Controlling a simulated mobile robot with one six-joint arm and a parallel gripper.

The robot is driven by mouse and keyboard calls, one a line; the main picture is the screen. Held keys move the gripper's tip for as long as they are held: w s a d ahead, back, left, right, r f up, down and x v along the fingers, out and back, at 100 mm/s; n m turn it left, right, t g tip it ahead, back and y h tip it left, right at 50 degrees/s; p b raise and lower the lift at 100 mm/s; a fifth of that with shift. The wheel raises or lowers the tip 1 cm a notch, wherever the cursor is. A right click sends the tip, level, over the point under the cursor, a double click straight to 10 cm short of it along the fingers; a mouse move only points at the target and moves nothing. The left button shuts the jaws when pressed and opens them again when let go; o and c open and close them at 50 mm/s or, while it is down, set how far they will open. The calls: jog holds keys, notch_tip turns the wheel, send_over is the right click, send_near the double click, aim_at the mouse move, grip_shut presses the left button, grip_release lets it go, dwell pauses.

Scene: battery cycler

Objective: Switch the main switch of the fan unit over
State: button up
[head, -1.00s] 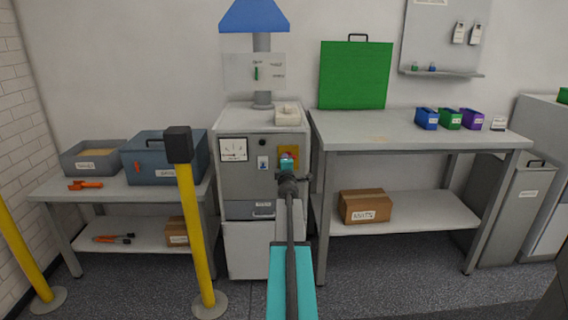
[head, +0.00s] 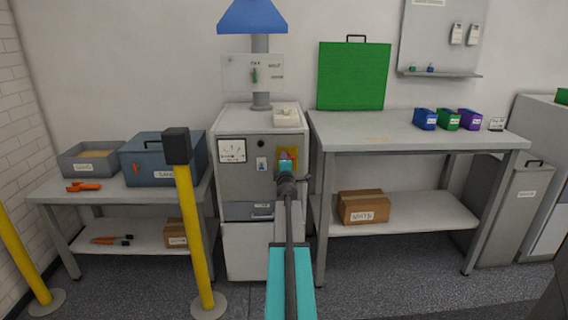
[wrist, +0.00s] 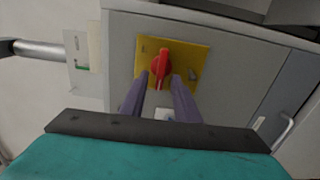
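A red rotary switch handle (wrist: 161,65) sits on a yellow plate (wrist: 200,52) on the front of a grey cabinet (head: 232,190). In the wrist view the handle stands close to upright in the picture. The tips reach the lower part of the handle, one on each side. I cannot tell whether they touch it.
The cabinet also carries a dial gauge (head: 232,151) and a drawer (head: 248,211). A workbench (head: 420,145) stands close on the right. A yellow post (head: 190,230) stands in front on the left.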

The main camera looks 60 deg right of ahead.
jog(key=v, duration=1.3)
jog(key=shift+s+a, duration=0.2)
jog(key=shift+a, duration=0.05)
dwell(0.8)
